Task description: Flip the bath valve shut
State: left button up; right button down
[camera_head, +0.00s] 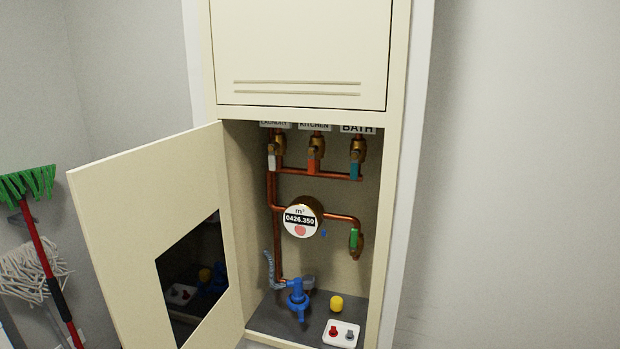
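The bath valve (356,158) sits at the upper right inside the open closet, below the label "BATH" (358,129). It has a brass body and a teal lever (355,170) that hangs down, in line with its vertical pipe. Beside it to the left are the kitchen valve with an orange lever (313,164) and another valve with a white lever (272,162), whose label is partly cut off by the closet's upper edge. Neither of my grippers shows in the head view.
The closet door (130,200) stands open to the left. A round meter (301,219), a green-levered valve (354,238), a blue tap (298,298), a yellow cap (337,303) and a white switch box (341,333) are below. A broom (48,255) and mop (30,273) stand left.

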aim_at(355, 153)
jog(key=i+j+z, duration=0.1)
jog(key=j, duration=0.3)
jog(key=i+j+z, duration=0.15)
jog(key=j, duration=0.25)
jog(key=j+z, duration=0.1)
jog(key=j, duration=0.35)
jog(key=i+j+z, duration=0.25)
jog(key=j, duration=0.25)
jog(key=j+z, duration=0.25)
jog(key=j, duration=0.2)
jog(key=i+j+z, duration=0.1)
jog(key=j+z, duration=0.15)
jog(key=j, duration=0.25)
jog(key=k+l+u, duration=0.3)
jog(key=l+u, duration=0.15)
jog(key=l, duration=0.1)
